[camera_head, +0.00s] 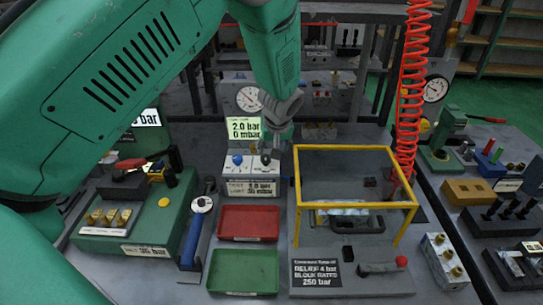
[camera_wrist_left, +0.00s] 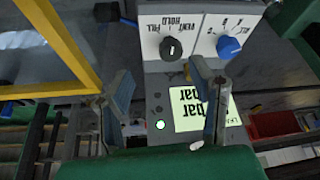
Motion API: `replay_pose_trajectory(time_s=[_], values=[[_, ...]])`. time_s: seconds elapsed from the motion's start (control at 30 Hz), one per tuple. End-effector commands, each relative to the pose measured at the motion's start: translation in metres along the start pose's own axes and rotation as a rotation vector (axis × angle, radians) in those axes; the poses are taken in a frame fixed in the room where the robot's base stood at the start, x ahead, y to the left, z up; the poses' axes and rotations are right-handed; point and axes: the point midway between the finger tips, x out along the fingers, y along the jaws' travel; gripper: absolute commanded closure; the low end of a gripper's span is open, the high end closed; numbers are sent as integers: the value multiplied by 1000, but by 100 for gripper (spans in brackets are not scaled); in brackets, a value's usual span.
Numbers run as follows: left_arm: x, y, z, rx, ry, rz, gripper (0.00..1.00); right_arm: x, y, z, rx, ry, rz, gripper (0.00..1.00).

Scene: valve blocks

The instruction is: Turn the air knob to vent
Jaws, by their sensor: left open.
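The control box (camera_head: 251,172) stands at the back centre, its lit display (camera_head: 243,129) reading 2.0 bar and 0 mbar. It carries a blue knob (camera_head: 237,160) and a dark knob at its right. In the left wrist view the picture is upside down. There the dark knob (camera_wrist_left: 171,49) sits among fill, hold and vent labels, with a pale mark near vertical; the blue knob (camera_wrist_left: 228,47) is to its right. My left gripper (camera_head: 275,143) is at the box, partly hiding the dark knob. Its fingers (camera_wrist_left: 162,80) are apart and empty, with the dark knob beyond them.
A yellow-framed guard (camera_head: 355,205) stands close right of the box. Red (camera_head: 249,238) and green (camera_head: 243,290) trays lie in front. A green block (camera_head: 140,243) is at left. A red coiled hose (camera_head: 411,90) hangs at right. A gauge (camera_head: 248,99) is behind the box.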

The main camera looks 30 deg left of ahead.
Motion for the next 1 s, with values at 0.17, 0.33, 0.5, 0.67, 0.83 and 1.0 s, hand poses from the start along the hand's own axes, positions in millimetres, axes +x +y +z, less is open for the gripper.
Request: replay_pose_trajectory(time_s=[0.17, 0.33, 0.5, 0.67, 0.83, 1.0], values=[[39, -8, -3, -5, -6, 2, 51, -3, 0, -1, -1, 1, -1, 51], [55, -5, -2, -4, -3, 2, 51, -4, -1, -1, -2, 1, -1, 51], [58, 1, 2, 0, 3, -2, 51, -5, -1, -1, -2, 1, -1, 51], [56, 3, 3, 1, 6, -4, 51, -4, 0, -1, -1, 1, -1, 51], [60, -1, 0, -1, 1, 0, 86, -4, 0, -1, -1, 1, 0, 51], [62, -1, -2, -3, 0, 9, 100, -4, -1, -1, -2, 1, -1, 51]])
